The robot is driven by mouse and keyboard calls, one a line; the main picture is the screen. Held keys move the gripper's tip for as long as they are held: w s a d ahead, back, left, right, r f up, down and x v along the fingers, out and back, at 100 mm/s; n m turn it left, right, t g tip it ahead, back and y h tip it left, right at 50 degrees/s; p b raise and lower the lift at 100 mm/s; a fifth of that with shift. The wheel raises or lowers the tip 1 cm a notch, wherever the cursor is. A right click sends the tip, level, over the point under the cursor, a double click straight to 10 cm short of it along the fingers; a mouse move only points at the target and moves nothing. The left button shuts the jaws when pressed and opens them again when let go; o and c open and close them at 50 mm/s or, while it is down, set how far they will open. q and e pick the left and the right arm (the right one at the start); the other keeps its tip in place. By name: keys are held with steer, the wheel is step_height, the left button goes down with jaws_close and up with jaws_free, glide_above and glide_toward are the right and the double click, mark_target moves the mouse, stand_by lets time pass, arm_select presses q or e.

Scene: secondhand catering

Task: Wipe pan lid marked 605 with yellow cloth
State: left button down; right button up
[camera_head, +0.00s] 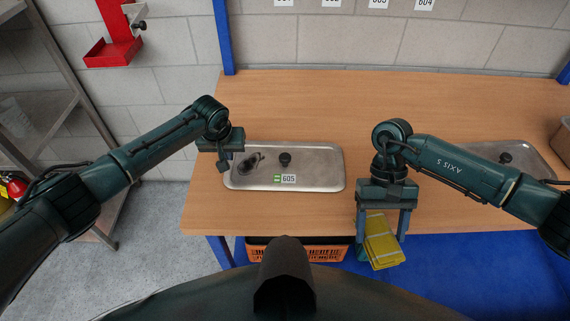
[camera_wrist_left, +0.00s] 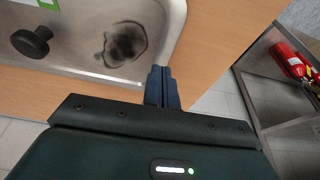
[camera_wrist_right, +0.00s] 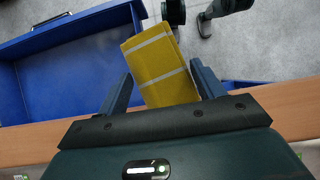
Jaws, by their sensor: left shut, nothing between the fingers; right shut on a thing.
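The pan lid marked 605 (camera_head: 320,172) lies flat on the wooden table, with a black knob (camera_head: 285,159), a 605 label and a dark smudge (camera_head: 250,162) on its left part. The smudge also shows in the left wrist view (camera_wrist_left: 124,43). My left gripper (camera_head: 223,167) is shut and empty at the lid's left end. My right gripper (camera_head: 381,236) is shut on the folded yellow cloth (camera_head: 383,250) near the table's front edge, to the right of the lid. The cloth has pale stripes and shows between the fingers in the right wrist view (camera_wrist_right: 160,65).
Another metal lid (camera_head: 525,157) lies at the right, partly behind my right arm. An orange crate (camera_head: 325,252) is below the table's front edge, and a blue drawer or bin (camera_wrist_right: 60,55) is beneath the cloth side. The table (camera_head: 300,105) behind the lid is clear.

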arm_select(q)
steer(key=shift+f+b, duration=0.4)
steer(key=shift+f, duration=0.4)
arm_select(e)
steer(key=shift+f, duration=0.45)
arm_select(q)
steer(key=shift+r, duration=0.1)
step_height(320, 180, up, 2)
steer(key=p, duration=0.2)
steer(key=shift+p, duration=0.3)
arm_select(e)
step_height(320, 180, up, 3)
steer(key=shift+f, duration=0.2)
arm_select(q)
step_height(320, 180, up, 2)
steer(key=shift+p, duration=0.75)
arm_select(e)
steer(key=shift+r, duration=0.7)
arm_select(q)
steer(key=shift+r, duration=0.95)
steer(key=shift+r, duration=0.15)
arm_select(e)
steer(key=shift+f, duration=0.1)
